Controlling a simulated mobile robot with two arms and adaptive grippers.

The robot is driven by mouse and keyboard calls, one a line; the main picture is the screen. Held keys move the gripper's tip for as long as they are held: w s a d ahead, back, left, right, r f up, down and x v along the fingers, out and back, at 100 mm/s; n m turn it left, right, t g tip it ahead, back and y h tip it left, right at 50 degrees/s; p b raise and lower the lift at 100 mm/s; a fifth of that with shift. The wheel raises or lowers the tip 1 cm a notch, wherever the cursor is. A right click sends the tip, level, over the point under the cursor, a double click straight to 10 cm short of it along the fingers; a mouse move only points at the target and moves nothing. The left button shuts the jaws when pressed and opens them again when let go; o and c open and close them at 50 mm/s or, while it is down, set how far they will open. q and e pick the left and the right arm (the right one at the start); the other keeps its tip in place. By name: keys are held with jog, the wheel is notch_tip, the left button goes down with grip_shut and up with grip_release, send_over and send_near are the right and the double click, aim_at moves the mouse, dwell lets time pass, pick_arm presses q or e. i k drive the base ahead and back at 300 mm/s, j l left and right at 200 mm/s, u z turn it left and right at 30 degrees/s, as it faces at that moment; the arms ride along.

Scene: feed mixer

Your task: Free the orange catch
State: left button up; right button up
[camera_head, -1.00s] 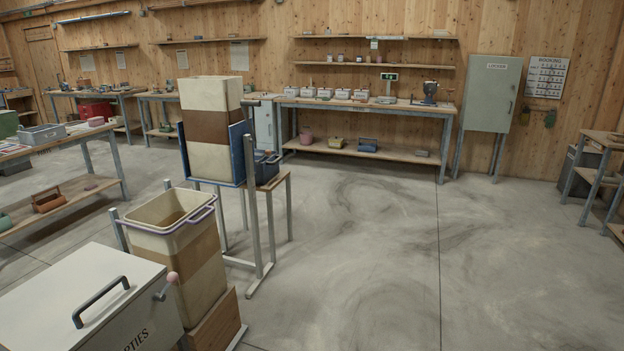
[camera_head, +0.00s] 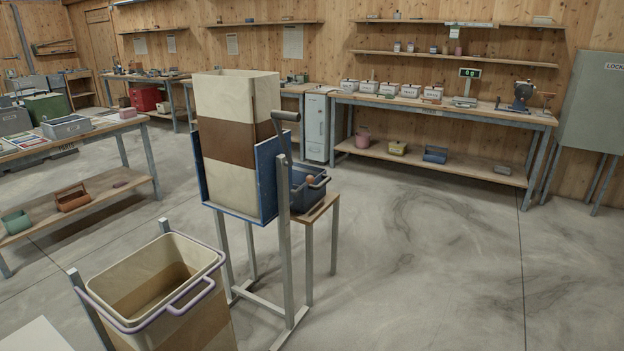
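I cannot make out an orange catch for certain. A tall cream and brown hopper (camera_head: 237,150) stands upright in a blue holder (camera_head: 268,182) on a grey metal frame (camera_head: 285,245). A dark handle (camera_head: 285,116) sits at the top of the frame's right post. A small orange-brown knob (camera_head: 309,180) shows by the blue crate (camera_head: 306,192) behind that post; what it belongs to is unclear. Neither of my grippers is in view.
A cream and brown bin (camera_head: 205,325) with a purple rim handle stands in front, near the frame. A white surface (camera_head: 35,337) is at the lower left corner. Workbenches line the back wall (camera_head: 440,108) and the left. The floor (camera_head: 430,260) to the right is clear.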

aim_at(310, 178)
jog(key=i+l+u, duration=0.1)
jog(key=i+l, duration=0.35)
jog(key=i, duration=0.3)
jog(key=i+l+u, duration=0.1)
jog(key=i+l, duration=0.4)
jog(key=i, duration=0.25)
jog(key=i+l, duration=0.55)
jog(key=i, duration=0.15)
jog(key=j+u, duration=0.05)
